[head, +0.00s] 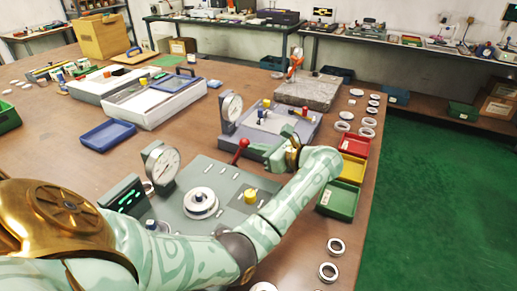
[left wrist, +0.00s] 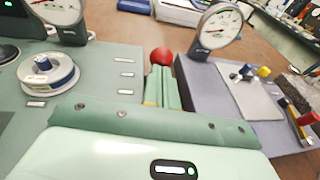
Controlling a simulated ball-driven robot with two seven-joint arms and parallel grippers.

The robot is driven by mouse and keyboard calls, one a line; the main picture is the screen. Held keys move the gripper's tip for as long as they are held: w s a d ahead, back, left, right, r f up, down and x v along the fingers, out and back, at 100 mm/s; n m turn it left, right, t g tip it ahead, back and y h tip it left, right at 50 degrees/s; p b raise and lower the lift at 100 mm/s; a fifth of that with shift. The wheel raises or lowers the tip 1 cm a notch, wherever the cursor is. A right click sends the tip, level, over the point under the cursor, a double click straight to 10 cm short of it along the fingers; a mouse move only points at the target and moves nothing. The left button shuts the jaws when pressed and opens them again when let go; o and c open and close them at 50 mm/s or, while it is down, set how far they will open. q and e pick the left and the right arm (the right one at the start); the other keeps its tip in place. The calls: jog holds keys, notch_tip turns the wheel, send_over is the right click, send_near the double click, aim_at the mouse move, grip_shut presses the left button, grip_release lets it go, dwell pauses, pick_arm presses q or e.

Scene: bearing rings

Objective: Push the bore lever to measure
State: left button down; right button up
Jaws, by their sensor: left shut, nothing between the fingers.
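The green bore gauge station (head: 228,181) stands on the brown table, with a round dial (head: 161,165) at its back left. A lever with a red ball knob (head: 244,143) rises at its back edge; the knob also shows in the left wrist view (left wrist: 162,57). A pale bearing ring (head: 200,202) sits around the station's post, also in the left wrist view (left wrist: 48,75). My left gripper (head: 275,160) is shut and empty, to the right of the lever. In the left wrist view its fingers (left wrist: 163,88) point toward the knob; contact cannot be told. My right gripper is not in view.
A grey-blue station (head: 300,132) with its own dial (head: 231,107) stands just behind. Red, yellow and green bins (head: 340,200) line the right table edge, with loose rings (head: 328,272) nearby.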

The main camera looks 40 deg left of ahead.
aim_at(243, 141)
pick_arm(q)
jog(key=shift+r, duration=0.1)
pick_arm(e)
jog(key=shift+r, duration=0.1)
pick_arm(q)
jog(key=shift+s+a+r+h+p, duration=0.15)
jog(key=shift+a+r+h+p, duration=0.35)
jog(key=shift+r+h, duration=0.1)
jog(key=a+r+h+p, duration=0.1)
jog(key=s+a+r+h, duration=0.1)
jog(key=a+h, duration=0.1)
jog(key=shift+s+a+n+t+p, duration=0.1)
jog(key=shift+a+n+t+p, duration=0.2)
jog(key=shift+t+p, duration=0.1)
jog(key=s+a+t+h+p, duration=0.1)
jog(key=s+a+h, duration=0.1)
jog(key=a+h, duration=0.2)
jog(key=shift+s+a+h, duration=0.15)
jog(key=shift+a+h, duration=0.15)
jog(key=shift+a, duration=1.45)
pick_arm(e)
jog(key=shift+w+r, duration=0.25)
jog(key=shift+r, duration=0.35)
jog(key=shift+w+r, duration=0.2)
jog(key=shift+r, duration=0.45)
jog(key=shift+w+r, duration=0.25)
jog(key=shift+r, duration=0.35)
pick_arm(q)
jog(key=shift+r, duration=0.1)
